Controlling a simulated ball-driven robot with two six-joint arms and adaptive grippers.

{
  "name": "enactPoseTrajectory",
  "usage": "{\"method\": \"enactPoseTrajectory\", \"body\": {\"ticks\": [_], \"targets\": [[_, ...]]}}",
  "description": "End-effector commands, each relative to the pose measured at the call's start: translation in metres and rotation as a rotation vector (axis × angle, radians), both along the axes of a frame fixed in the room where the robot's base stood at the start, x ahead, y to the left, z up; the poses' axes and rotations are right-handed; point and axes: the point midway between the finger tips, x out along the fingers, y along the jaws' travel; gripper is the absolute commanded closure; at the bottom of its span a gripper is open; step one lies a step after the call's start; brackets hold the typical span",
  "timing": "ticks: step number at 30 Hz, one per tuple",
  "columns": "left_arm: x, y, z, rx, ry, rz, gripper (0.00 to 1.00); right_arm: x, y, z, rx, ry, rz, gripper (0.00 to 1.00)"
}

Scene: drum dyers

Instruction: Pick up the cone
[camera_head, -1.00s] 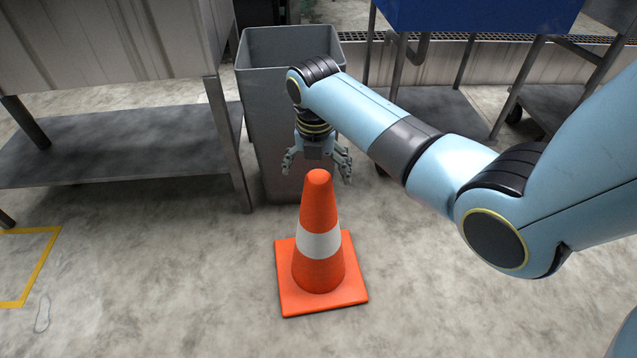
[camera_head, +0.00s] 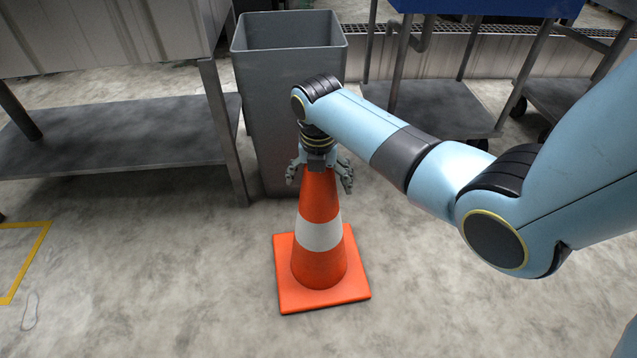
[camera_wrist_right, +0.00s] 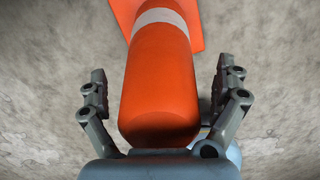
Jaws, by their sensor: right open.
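The orange cone (camera_head: 319,265) with one white band stands upright on its square orange base on the concrete floor. My right gripper (camera_head: 320,180) is at the cone's top, pointing down, with its fingers spread on either side of the tip. In the right wrist view the cone (camera_wrist_right: 160,90) lies between the two open fingers of the right gripper (camera_wrist_right: 161,92), with a gap on each side. The cone's very tip is hidden by the gripper in the head view. My left gripper is not in view.
A tall grey bin (camera_head: 262,100) stands just behind the cone. A metal table with a low shelf (camera_head: 120,135) is at the left. Wheeled carts (camera_head: 440,108) stand at the back right. The floor in front of the cone is clear.

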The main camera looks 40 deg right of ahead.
Motion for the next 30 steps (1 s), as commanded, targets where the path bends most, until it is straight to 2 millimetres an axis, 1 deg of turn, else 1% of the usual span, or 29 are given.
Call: {"method": "enactPoseTrajectory", "body": {"ticks": [5, 6, 26, 30], "targets": [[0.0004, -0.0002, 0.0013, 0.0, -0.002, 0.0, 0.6, 0.0009, -0.0001, 0.0015, -0.001, -0.002, 0.0, 0.01], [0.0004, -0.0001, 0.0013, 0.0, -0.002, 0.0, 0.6, 0.0009, -0.0001, 0.0016, -0.001, -0.002, 0.0, 0.04], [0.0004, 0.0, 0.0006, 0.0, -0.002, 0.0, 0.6, 0.0007, 0.0001, 0.0014, 0.0, -0.001, 0.0, 0.9], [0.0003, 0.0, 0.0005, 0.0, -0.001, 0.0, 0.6, 0.0021, 0.0001, 0.0025, -0.001, -0.005, 0.0, 0.9]]}}
